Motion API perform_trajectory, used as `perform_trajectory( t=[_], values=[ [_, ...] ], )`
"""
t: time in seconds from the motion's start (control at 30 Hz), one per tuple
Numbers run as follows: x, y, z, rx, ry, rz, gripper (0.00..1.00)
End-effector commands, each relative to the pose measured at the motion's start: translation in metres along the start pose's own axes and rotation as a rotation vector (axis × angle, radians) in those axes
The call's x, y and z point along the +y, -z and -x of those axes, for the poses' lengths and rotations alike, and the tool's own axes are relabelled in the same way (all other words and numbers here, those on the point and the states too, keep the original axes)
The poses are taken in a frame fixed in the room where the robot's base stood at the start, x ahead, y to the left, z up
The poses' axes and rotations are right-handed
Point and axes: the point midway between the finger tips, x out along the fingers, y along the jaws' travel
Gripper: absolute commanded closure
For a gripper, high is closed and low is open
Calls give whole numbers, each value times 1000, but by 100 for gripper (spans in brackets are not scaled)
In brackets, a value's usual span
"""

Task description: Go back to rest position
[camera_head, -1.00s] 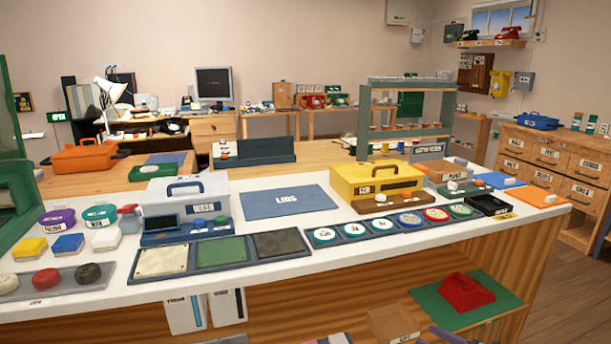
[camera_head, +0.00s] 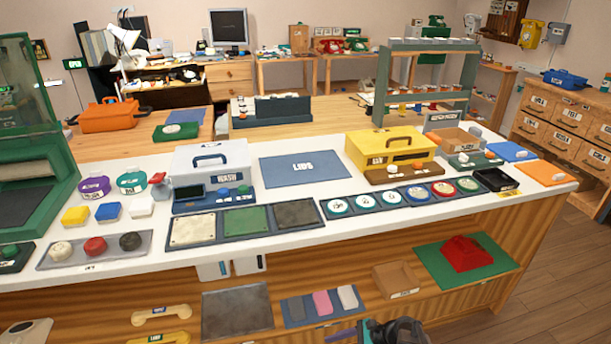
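A dark rounded part (camera_head: 395,331), which looks like the end of my arm with my gripper, shows at the bottom edge of the head view. It is in front of the lower shelf, below the white counter (camera_head: 300,234). The frame edge cuts it off. Its fingers cannot be made out, so I cannot tell whether it is open or shut. No held object can be made out.
The counter carries a white WASH case (camera_head: 211,172), a blue LIDS mat (camera_head: 305,170), a yellow case (camera_head: 389,151) and a dial tray (camera_head: 340,209). A red phone shell (camera_head: 466,254) sits on a green mat (camera_head: 430,263) below. Open floor (camera_head: 560,275) lies at right.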

Motion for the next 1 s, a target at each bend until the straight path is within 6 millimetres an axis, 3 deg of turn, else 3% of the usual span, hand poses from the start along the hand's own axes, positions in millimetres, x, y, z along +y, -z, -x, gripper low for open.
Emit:
perform_trajectory(
  t=[0.03, 0.27, 0.5, 0.73, 1.0],
  values=[
    [20, -9, -6, 33, -47, 36, 41],
    [102, -3, -31, 201, -277, 260, 41],
    [177, 22, -22, 359, -549, 561, 41],
    [213, 63, 11, 461, -789, 852, 41],
    [211, 95, 55, 503, -1037, 1190, 41]
  ],
)
